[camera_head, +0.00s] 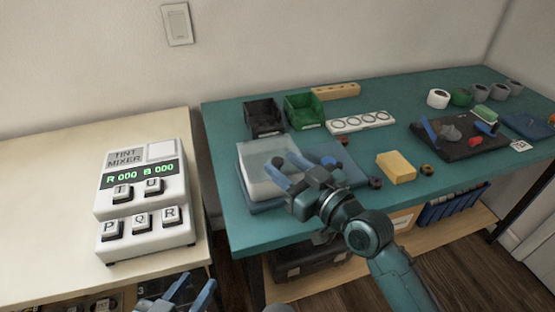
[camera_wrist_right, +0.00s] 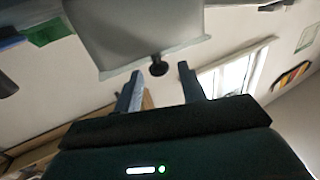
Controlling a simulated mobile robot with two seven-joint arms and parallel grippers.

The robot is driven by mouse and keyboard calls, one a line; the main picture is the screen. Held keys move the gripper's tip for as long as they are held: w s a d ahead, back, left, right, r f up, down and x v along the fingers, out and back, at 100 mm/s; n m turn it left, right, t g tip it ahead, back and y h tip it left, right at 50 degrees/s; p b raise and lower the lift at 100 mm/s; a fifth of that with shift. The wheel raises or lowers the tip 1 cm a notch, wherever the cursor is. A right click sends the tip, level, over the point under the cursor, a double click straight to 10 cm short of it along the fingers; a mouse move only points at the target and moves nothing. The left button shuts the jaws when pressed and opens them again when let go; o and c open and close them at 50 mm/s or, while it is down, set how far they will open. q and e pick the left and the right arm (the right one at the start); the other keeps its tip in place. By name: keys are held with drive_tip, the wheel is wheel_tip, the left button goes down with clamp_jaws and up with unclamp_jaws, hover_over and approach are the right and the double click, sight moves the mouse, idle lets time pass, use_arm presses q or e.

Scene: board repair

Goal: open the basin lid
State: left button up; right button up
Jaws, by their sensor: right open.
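The basin (camera_head: 253,183) is a pale box on the blue-green bench, with a translucent grey lid (camera_head: 262,152) lying over its top. My right gripper (camera_head: 290,172) is open at the basin's right front side. In the right wrist view, a small black knob (camera_wrist_right: 158,66) on the edge of the translucent panel (camera_wrist_right: 130,30) shows between the fingertips (camera_wrist_right: 159,70), with gaps on both sides. In the head view my right fingers and hand hide the knob. My left gripper (camera_head: 190,292) is low at the bottom edge, its fingers apart and empty, far from the basin.
A tint mixer (camera_head: 145,205) stands on the left cream table. Black (camera_head: 264,118) and green (camera_head: 304,111) bins and a white strip with round holes (camera_head: 360,122) are behind the basin. A yellow block (camera_head: 396,167) and small dark knobs (camera_head: 427,170) lie to its right.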

sight(271, 152)
drive_tip(key=shift+x, duration=1.4)
drive_tip(key=shift+c, duration=0.2)
clamp_jaws()
